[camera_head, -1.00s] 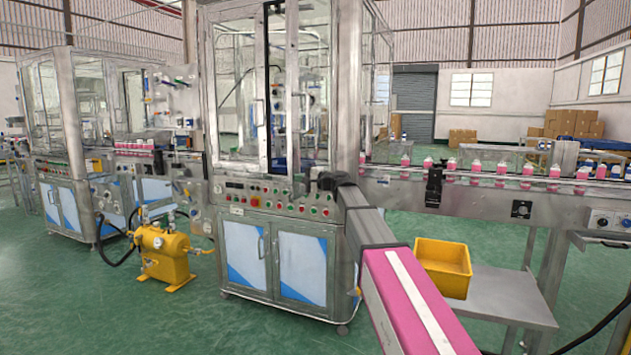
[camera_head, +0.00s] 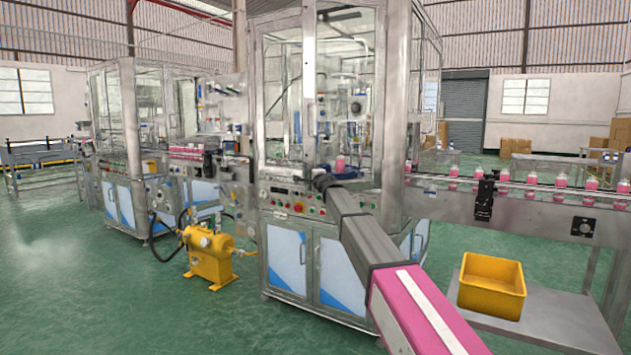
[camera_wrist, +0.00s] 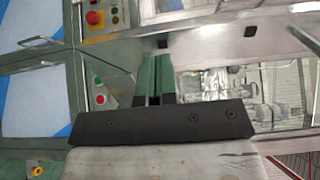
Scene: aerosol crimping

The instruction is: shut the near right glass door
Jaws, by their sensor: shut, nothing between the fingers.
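The near right glass door (camera_head: 346,70) is a clear pane in a metal frame on the front of the near machine (camera_head: 392,120). Its upright edge with a handle (camera_head: 311,118) stands close beside the near left glass door (camera_head: 275,90). It looks shut or nearly so; I cannot tell whether it sits flush. My gripper (camera_head: 322,182) is low at the front of the door, just above the control panel, partly hidden by my arm. In the wrist view my gripper (camera_wrist: 153,62) is shut and empty, its tips near a metal rail; I cannot tell whether they touch.
The control panel (camera_head: 290,200) with coloured buttons lies just below my gripper. A conveyor (camera_head: 540,205) with pink cans runs off to the right. A yellow bin (camera_head: 492,285) stands on a low table at right. A yellow pump (camera_head: 209,257) stands on the floor at left.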

